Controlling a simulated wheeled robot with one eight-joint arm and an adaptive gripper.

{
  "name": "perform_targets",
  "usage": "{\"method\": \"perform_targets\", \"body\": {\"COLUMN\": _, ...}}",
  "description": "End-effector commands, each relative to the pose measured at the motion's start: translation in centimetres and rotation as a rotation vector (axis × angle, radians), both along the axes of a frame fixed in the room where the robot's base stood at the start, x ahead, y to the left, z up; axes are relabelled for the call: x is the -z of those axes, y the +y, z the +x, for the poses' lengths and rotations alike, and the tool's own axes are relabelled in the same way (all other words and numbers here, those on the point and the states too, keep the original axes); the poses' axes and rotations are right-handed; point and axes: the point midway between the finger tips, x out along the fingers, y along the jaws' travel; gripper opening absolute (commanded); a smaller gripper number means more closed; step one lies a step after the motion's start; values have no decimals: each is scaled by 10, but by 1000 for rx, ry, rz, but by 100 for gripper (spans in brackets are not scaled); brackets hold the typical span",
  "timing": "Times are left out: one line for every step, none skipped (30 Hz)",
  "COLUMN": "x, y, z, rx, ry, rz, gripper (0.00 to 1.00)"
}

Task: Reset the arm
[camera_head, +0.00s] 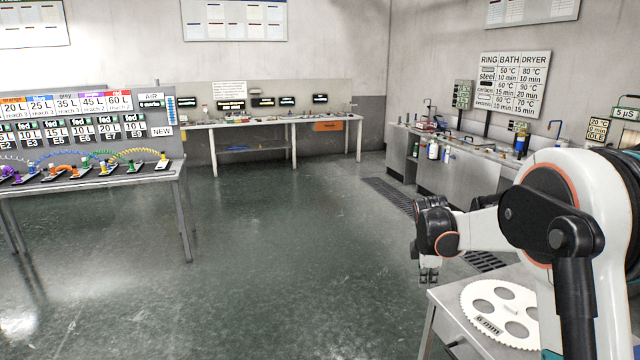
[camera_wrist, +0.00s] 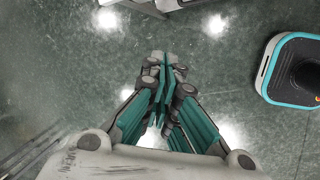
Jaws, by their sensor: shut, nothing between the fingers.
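My arm reaches in from the right edge in the head view and bends down at the wrist. My gripper (camera_head: 429,275) hangs fingers-down beside the left edge of a small metal table, above the floor. In the wrist view my gripper (camera_wrist: 164,72) shows with its teal-padded fingers together and nothing between them. Bare floor lies beneath it.
The small table (camera_head: 431,335) carries a white toothed disc (camera_head: 502,312) marked 6 mm. A bench with hoses and label boards (camera_head: 90,183) stands left. A long bench (camera_head: 270,121) is at the back, a sink counter (camera_head: 460,170) at right. The middle floor is clear.

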Motion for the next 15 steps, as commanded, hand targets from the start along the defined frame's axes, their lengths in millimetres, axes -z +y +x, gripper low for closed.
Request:
{"method": "perform_targets", "body": {"x": -16, "y": 5, "z": -13, "rx": 38, "ry": -20, "rz": 14, "gripper": 0}}
{"method": "perform_targets", "body": {"x": -25, "y": 8, "z": -19, "rx": 64, "ry": -34, "rz": 24, "gripper": 0}}
{"method": "perform_targets", "body": {"x": -35, "y": 11, "z": -28, "rx": 100, "ry": -52, "rz": 37, "gripper": 0}}
{"method": "perform_targets", "body": {"x": -43, "y": 14, "z": -36, "rx": 127, "ry": -65, "rz": 49, "gripper": 0}}
{"method": "perform_targets", "body": {"x": -51, "y": 17, "z": -43, "rx": 153, "ry": -78, "rz": 60, "gripper": 0}}
{"method": "perform_targets", "body": {"x": -60, "y": 20, "z": -53, "rx": 187, "ry": -96, "rz": 75, "gripper": 0}}
{"method": "perform_targets", "body": {"x": -67, "y": 23, "z": -60, "rx": 213, "ry": -108, "rz": 86, "gripper": 0}}
{"method": "perform_targets", "body": {"x": -74, "y": 25, "z": -68, "rx": 241, "ry": -121, "rz": 98, "gripper": 0}}
{"method": "perform_targets", "body": {"x": -82, "y": 29, "z": -78, "rx": 276, "ry": -138, "rz": 113, "gripper": 0}}
{"method": "perform_targets", "body": {"x": -88, "y": 31, "z": -86, "rx": 302, "ry": -151, "rz": 125, "gripper": 0}}
{"method": "perform_targets", "body": {"x": -94, "y": 34, "z": -95, "rx": 328, "ry": -162, "rz": 139, "gripper": 0}}
{"method": "perform_targets", "body": {"x": -101, "y": 37, "z": -106, "rx": 364, "ry": -178, "rz": 156, "gripper": 0}}
{"method": "perform_targets", "body": {"x": -106, "y": 40, "z": -114, "rx": 390, "ry": -190, "rz": 170, "gripper": 0}}
{"method": "perform_targets", "body": {"x": -110, "y": 42, "z": -123, "rx": 416, "ry": -202, "rz": 183, "gripper": 0}}
{"method": "perform_targets", "body": {"x": -116, "y": 46, "z": -134, "rx": 451, "ry": -216, "rz": 202, "gripper": 0}}
